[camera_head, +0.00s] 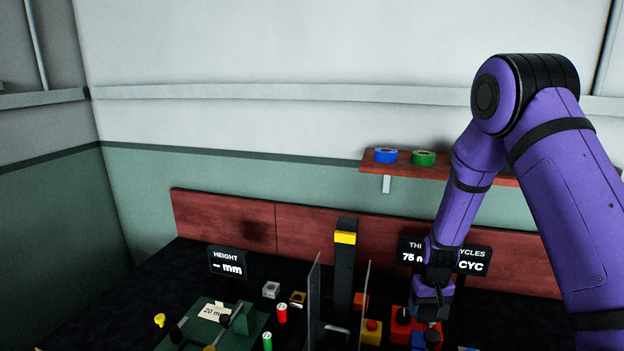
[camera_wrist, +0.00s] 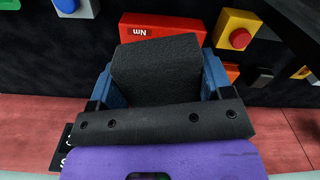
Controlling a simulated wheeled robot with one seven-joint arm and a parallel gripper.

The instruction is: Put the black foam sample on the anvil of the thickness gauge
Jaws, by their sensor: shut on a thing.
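My gripper (camera_head: 432,304) is low over the right part of the bench, close to a red device (camera_head: 399,326). In the wrist view, its blue fingers (camera_wrist: 159,72) are on either side of the black foam sample (camera_wrist: 156,62), a dark rough block, and shut on it. The foam cannot be made out clearly in the head view. I cannot tell which part is the gauge's anvil.
A tall black column (camera_head: 345,267) with a yellow band and two thin upright panels (camera_head: 314,302) stand left of my gripper. A yellow box with a red button (camera_head: 371,331) is beside the red device. A green plate (camera_head: 252,325) lies farther left. A shelf (camera_head: 450,171) holds two tape rolls.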

